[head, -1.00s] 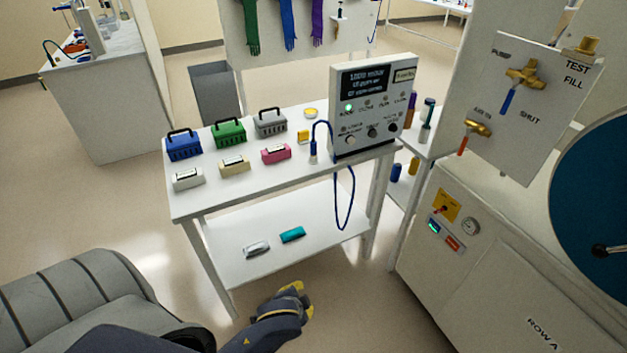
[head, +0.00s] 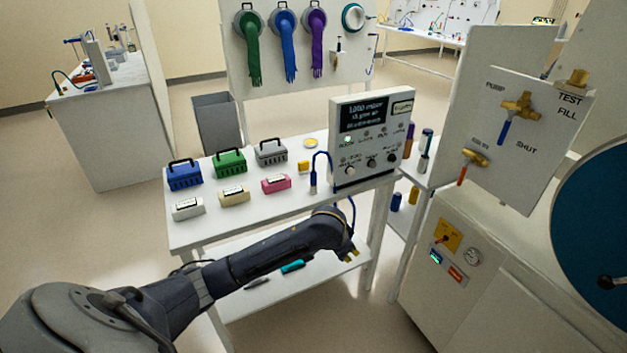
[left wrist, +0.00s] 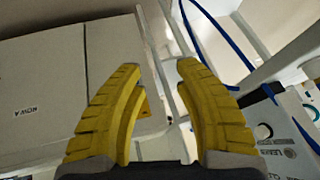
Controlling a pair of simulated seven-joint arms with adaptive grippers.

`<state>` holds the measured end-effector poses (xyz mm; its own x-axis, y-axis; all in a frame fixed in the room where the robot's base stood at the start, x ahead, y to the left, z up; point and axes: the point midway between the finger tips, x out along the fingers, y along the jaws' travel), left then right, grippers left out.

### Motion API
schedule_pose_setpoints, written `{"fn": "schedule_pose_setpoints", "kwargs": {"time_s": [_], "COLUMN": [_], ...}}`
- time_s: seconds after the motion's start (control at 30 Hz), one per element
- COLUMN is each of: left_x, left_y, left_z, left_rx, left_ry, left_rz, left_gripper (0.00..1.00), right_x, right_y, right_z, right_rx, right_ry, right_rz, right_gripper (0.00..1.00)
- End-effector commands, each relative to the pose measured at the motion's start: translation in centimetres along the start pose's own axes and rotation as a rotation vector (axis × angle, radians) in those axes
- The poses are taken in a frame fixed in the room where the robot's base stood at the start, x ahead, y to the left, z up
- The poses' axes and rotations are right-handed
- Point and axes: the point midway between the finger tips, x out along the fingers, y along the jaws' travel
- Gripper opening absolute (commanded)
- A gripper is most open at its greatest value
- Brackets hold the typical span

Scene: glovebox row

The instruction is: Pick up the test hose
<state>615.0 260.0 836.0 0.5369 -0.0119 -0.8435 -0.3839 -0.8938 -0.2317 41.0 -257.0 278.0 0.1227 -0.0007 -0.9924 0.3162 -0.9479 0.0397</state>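The blue test hose (head: 330,158) arches beside the grey tester box (head: 366,139) on the white cart, with its connector end (head: 313,181) by the box's left side. A loop of it hangs below the cart top, partly hidden behind my left arm. My left gripper (head: 350,255) is in front of the cart, below the top and near the hanging loop. In the left wrist view its yellow fingers (left wrist: 159,68) are apart with nothing between them. The blue hose (left wrist: 217,30) passes beyond the right finger there. My right gripper is not in view.
Blue (head: 184,174), green (head: 230,162) and grey (head: 271,152) cases and several small blocks stand on the cart top (head: 220,228). A teal item (head: 292,266) lies on the lower shelf. A valve panel (head: 500,150) and a large white cabinet (head: 480,300) stand at right.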

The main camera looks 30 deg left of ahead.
Motion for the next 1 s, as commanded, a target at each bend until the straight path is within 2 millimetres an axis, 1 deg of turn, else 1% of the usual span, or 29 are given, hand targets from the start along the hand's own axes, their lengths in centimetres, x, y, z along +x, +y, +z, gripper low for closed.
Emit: {"fn": "schedule_pose_setpoints", "kwargs": {"time_s": [0.03, 0.17, 0.2, 0.27, 0.3, 0.37, 0.4, 0.47, 0.5, 0.6, 0.7, 0.8, 0.9, 1.0], "left_x": [-0.3, -1.3, -1.7, -2.5, -3.2, -4.2, -5.0, -6.2, -7.1, -9.1, -10.8, -12.2, -13.0, -12.9], "left_y": [-2.1, -6.5, -8.0, -10.2, -11.7, -14.1, -15.6, -17.8, -19.2, -22.2, -24.6, -26.2, -27.2, -27.6], "left_z": [-1.2, -3.5, -4.2, -5.1, -5.7, -6.4, -6.9, -7.6, -7.9, -8.6, -9.0, -9.3, -9.4, -9.3], "left_rx": [-0.024, -0.109, -0.139, -0.186, -0.221, -0.275, -0.312, -0.37, -0.407, -0.494, -0.569, -0.623, -0.657, -0.674], "left_ry": [-0.013, -0.052, -0.065, -0.082, -0.093, -0.109, -0.119, -0.131, -0.138, -0.154, -0.162, -0.167, -0.171, -0.173], "left_rz": [-0.011, -0.021, -0.027, -0.035, -0.041, -0.051, -0.057, -0.066, -0.071, -0.081, -0.087, -0.09, -0.091, -0.09], "left_gripper": [0.33, 0.33, 0.33, 0.33, 0.33, 0.33, 0.33, 0.33, 0.33, 0.33, 0.33, 0.33, 0.33, 0.33], "right_x": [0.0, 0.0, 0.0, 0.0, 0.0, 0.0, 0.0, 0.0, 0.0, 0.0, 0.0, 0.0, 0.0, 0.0], "right_y": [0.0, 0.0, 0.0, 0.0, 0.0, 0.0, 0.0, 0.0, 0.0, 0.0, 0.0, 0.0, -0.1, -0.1], "right_z": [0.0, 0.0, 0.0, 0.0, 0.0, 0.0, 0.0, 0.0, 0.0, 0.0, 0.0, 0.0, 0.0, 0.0], "right_rx": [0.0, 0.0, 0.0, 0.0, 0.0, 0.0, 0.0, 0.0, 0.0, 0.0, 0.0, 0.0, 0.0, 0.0], "right_ry": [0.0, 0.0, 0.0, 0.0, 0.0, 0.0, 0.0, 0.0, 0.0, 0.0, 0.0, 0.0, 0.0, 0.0], "right_rz": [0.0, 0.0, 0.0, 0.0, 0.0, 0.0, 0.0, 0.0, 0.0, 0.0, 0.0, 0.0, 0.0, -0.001], "right_gripper": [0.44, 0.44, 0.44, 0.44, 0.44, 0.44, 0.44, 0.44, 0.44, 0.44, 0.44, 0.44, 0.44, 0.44]}}
